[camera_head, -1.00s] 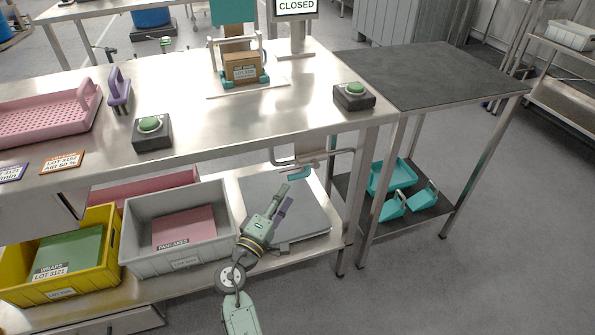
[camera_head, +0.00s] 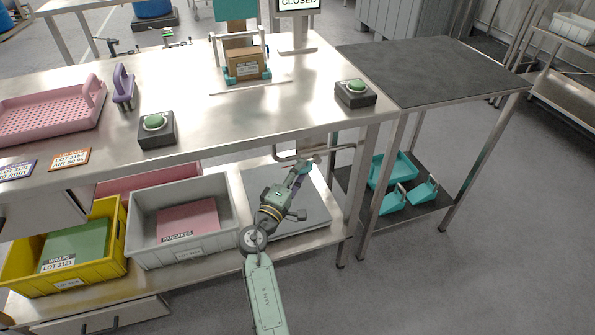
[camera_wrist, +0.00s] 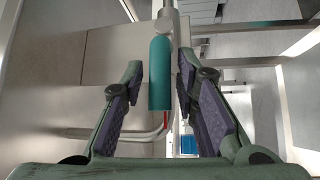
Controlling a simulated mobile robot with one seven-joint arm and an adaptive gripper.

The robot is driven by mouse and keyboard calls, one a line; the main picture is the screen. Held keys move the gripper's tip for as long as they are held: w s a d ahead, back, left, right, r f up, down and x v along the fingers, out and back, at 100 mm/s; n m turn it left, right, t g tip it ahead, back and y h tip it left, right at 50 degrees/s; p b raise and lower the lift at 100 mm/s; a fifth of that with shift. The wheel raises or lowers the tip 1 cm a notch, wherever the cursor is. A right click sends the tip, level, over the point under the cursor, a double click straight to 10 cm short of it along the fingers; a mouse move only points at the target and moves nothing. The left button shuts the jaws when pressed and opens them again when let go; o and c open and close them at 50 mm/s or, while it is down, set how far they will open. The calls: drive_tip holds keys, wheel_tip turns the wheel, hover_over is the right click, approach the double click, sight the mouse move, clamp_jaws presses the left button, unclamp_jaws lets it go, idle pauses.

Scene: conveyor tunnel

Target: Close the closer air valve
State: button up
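The closer air valve has a teal lever handle (camera_wrist: 160,72) and sits on a metal pipe (camera_head: 340,148) under the right part of the steel table. In the wrist view the handle lies lengthwise between the two purple-padded fingers of my gripper (camera_wrist: 160,78), with a gap on each side. In the head view my gripper (camera_head: 301,172) is at the pipe below the table edge and largely hides the handle. My gripper is open around the handle, not closed on it. A red part shows just beyond the handle's near end in the wrist view.
The steel table top (camera_head: 240,105) is above my gripper, with green push buttons (camera_head: 155,121) and a cardboard box (camera_head: 246,63). A grey crate (camera_head: 185,255) and a grey plate (camera_head: 320,212) are on the lower shelf. A dark-topped side table (camera_head: 430,70) stands right.

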clamp_jaws()
drive_tip(key=shift+r, duration=0.1)
idle(0.4)
